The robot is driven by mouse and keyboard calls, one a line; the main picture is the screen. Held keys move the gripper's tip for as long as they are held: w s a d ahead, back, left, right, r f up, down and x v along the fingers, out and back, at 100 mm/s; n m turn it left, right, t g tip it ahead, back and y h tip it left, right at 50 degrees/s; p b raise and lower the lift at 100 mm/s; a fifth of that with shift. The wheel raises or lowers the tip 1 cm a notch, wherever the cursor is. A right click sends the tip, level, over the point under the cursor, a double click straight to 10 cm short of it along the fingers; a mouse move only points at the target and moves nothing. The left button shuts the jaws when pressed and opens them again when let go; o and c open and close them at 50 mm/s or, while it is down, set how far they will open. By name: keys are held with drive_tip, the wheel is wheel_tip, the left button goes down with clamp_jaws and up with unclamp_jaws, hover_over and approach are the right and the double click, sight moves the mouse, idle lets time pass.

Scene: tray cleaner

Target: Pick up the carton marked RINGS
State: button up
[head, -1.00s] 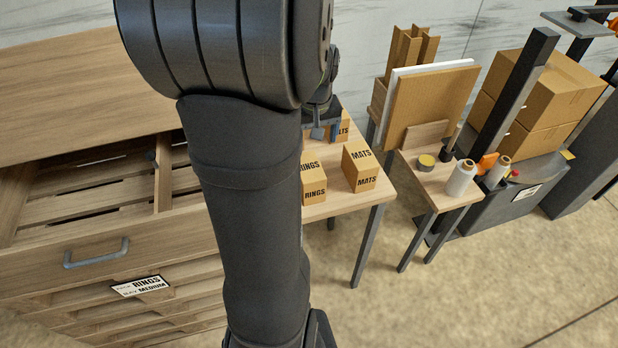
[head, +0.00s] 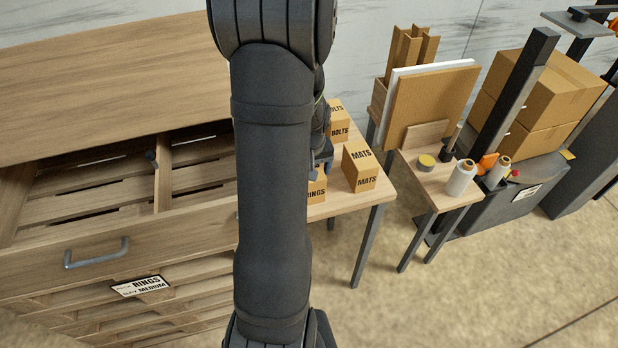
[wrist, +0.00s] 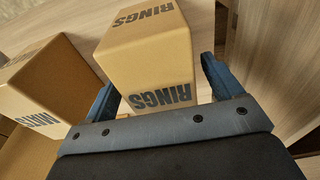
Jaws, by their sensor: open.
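The RINGS carton (wrist: 150,45) is a tan box with dark lettering. In the wrist view it stands at the far end of my gripper (wrist: 160,88), whose two blue-grey fingers are spread, one on each side of it. I cannot tell whether either finger touches it. In the head view my arm hides most of the carton (head: 316,192), leaving only its right part in view. My gripper (head: 322,165) is also mostly hidden there, behind the arm and just above the carton.
The MATS carton (head: 360,170) stands close on the right of the RINGS carton, and the BOLTS carton (head: 338,125) is behind. They share a small wooden table (head: 372,200). An open drawer (head: 190,225) with a slatted inside is at left.

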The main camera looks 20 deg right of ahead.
drive_tip(key=shift+f, duration=0.1)
drive_tip(key=c, duration=1.3)
